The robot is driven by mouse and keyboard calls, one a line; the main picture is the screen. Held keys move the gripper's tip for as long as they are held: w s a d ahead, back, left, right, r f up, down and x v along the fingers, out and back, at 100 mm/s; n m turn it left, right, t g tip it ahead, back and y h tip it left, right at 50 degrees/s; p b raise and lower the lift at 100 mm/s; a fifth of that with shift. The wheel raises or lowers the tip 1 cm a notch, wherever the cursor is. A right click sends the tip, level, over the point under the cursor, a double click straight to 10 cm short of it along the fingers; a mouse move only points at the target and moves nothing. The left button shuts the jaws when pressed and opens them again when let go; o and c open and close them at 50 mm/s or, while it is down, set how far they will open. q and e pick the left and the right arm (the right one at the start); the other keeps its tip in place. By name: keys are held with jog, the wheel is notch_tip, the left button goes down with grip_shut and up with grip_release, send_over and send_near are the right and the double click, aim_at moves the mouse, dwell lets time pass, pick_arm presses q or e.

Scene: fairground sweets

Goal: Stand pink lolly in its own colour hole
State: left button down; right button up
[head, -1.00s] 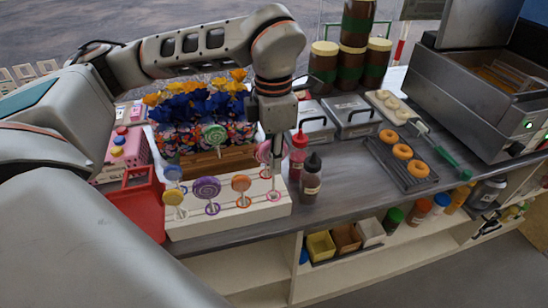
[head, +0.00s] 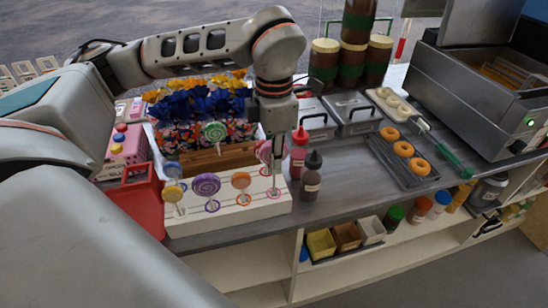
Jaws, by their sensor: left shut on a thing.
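The pink lolly (head: 264,151) is a round pink sweet on a pale stick, partly hidden behind the fingers of my left gripper (head: 275,158). My left gripper is shut on it and points down over the right end of the white stand (head: 232,217). The pink-ringed hole (head: 274,194) lies just below, and the stick seems to reach down near it; I cannot tell whether its tip is inside. My right gripper is not in view.
A red squeeze bottle (head: 299,150) and a brown bottle (head: 311,178) stand close to the right of the gripper. A red container (head: 138,198) is left of the stand.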

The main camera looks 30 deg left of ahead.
pick_arm(q)
jog(key=shift+f, duration=0.25)
dwell(0.7)
jog(key=shift+f, duration=0.65)
jog(key=shift+f+b, duration=0.1)
jog(key=shift+b, duration=0.25)
jog(key=shift+f, duration=0.5)
jog(key=shift+f+b, duration=0.1)
jog(key=shift+b, duration=0.2)
jog(key=shift+f+b, duration=0.6)
jog(key=shift+f, duration=0.5)
